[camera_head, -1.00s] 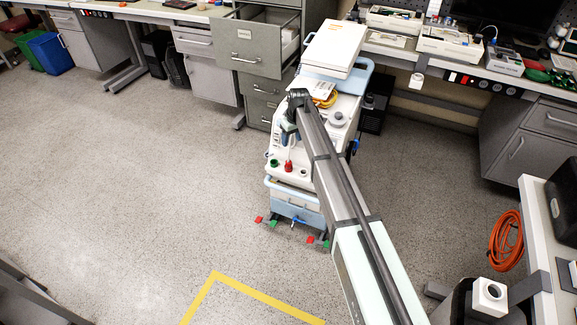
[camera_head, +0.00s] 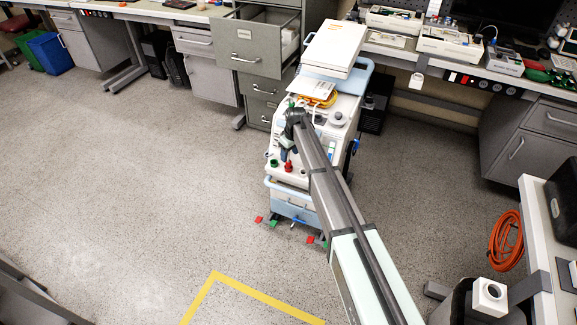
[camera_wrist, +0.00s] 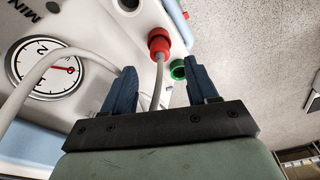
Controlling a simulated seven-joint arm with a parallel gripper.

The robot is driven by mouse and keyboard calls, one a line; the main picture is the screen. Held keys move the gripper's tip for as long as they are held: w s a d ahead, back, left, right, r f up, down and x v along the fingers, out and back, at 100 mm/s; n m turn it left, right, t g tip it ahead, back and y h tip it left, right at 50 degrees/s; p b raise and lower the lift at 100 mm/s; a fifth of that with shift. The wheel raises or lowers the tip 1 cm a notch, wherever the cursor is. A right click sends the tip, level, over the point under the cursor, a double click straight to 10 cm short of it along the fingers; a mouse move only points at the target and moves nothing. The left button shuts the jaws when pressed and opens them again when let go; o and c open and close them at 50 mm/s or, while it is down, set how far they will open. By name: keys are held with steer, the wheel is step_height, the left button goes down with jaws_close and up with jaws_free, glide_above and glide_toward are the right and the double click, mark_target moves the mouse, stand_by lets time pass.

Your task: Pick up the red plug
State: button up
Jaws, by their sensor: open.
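The red plug (camera_wrist: 159,42) sits on the white panel of the medical cart. A grey cable runs from it toward the gap between my fingers. It also shows in the head view (camera_head: 288,167), at the cart's front. A green plug (camera_wrist: 178,70) is beside it, near the panel edge; it shows in the head view (camera_head: 273,162) too. My gripper (camera_wrist: 160,84) is open, its two blue fingers spread, with nothing clasped. The red plug lies beyond the fingertips, apart from them. In the head view my gripper (camera_head: 287,151) is just behind the red plug.
A round dial gauge (camera_wrist: 46,68) and a pale looping hose (camera_wrist: 30,88) lie left of my gripper. The cart's blue front handle (camera_head: 290,190) is below the plugs. An open cabinet drawer (camera_head: 248,55) stands behind left. The floor left of the cart is clear.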

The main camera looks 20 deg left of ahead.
mark_target(289, 161)
steer(key=shift+w+a+f, duration=0.1)
steer(key=shift+a+f, duration=0.1)
steer(key=shift+f, duration=1.25)
steer(key=shift+w+a+f, duration=0.1)
steer(key=shift+a+f, duration=0.05)
steer(key=shift+f, duration=1.25)
jaws_close()
